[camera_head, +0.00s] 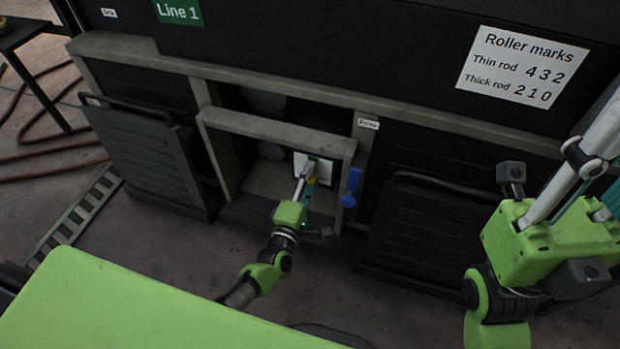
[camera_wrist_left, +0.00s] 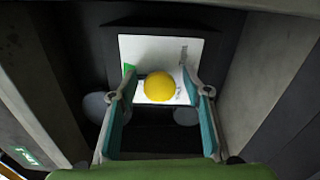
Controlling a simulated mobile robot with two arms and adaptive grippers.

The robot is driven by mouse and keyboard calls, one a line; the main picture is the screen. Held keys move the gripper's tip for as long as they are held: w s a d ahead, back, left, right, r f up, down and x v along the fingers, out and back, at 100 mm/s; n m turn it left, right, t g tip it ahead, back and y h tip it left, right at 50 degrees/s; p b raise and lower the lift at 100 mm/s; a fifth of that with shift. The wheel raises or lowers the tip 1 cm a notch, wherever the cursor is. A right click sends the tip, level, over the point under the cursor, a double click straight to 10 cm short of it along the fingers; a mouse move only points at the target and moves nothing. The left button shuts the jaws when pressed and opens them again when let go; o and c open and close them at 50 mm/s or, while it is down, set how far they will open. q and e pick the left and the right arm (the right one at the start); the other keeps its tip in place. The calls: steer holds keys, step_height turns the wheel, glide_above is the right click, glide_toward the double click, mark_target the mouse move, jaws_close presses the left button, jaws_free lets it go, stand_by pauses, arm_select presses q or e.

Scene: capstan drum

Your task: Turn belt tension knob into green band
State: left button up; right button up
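The yellow belt tension knob (camera_wrist_left: 159,87) sits in front of a white plate (camera_wrist_left: 187,50) inside a recess of the machine. Part of a green band (camera_wrist_left: 129,70) shows at the plate's left edge in the left wrist view. My left gripper (camera_head: 310,171) reaches into the recess in the head view and covers most of the plate. In the left wrist view its two fingers stand apart on either side of the knob, with gaps visible, so it is open. My right gripper (camera_head: 598,165) is at the right of the head view, away from the recess. Its fingertips are cut off.
A grey frame (camera_head: 270,126) surrounds the recess closely. A blue handle (camera_head: 351,187) is just right of it. A dark hinged panel (camera_head: 150,152) stands at left, another (camera_head: 435,225) at right. A "Roller marks" sign (camera_head: 522,66) is above right.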

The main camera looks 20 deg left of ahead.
arm_select(q)
steer(key=shift+s, duration=0.1)
steer(key=s, duration=1.2)
steer(key=shift+a, duration=0.2)
